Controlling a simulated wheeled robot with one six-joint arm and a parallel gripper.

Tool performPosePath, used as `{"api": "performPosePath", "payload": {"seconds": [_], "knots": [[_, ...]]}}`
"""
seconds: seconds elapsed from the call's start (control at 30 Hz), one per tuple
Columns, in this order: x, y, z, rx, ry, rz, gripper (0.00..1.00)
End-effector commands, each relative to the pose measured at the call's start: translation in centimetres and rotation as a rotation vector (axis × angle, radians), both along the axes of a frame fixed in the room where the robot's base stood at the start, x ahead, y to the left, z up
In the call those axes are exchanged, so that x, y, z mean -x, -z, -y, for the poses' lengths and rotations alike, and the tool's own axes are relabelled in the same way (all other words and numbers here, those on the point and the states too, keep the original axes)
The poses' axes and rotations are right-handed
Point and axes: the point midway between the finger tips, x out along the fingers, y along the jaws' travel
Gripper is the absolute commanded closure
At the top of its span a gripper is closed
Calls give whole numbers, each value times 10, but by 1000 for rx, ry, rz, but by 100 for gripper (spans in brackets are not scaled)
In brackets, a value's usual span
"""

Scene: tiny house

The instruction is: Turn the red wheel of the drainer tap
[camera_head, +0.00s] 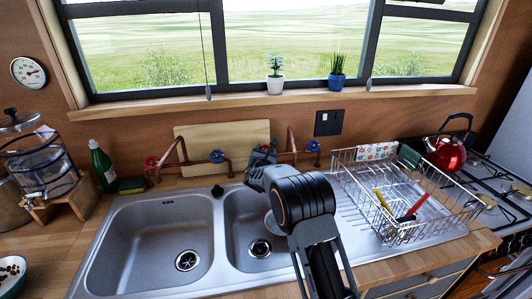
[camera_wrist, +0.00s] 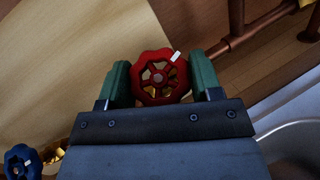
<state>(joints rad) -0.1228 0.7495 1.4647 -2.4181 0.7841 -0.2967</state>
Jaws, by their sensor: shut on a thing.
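The red wheel (camera_wrist: 158,78) is a spoked, scalloped tap handle with a small white mark on its upper right rim. In the wrist view it sits between the green pads of my gripper (camera_wrist: 160,82), which is shut on it. In the head view my gripper (camera_head: 263,153) reaches to the copper tap pipes behind the right sink bowl and hides most of this wheel. The drainer tap's blue wheel (camera_head: 313,146) shows just to the right, beside the dish drainer.
Another tap to the left has a red wheel (camera_head: 151,162) and a blue wheel (camera_head: 217,156). A wooden board (camera_head: 222,136) leans on the wall behind. A wire dish rack (camera_head: 400,232) stands right of my arm. The sink bowls (camera_head: 165,235) lie below.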

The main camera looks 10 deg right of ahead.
Motion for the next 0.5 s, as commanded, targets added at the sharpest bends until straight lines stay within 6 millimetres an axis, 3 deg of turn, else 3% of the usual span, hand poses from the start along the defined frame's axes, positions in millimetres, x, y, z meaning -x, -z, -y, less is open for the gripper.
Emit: {"api": "performPosePath", "payload": {"seconds": [0.5], "knots": [[-1,-2,0,-199,266,3,65]]}}
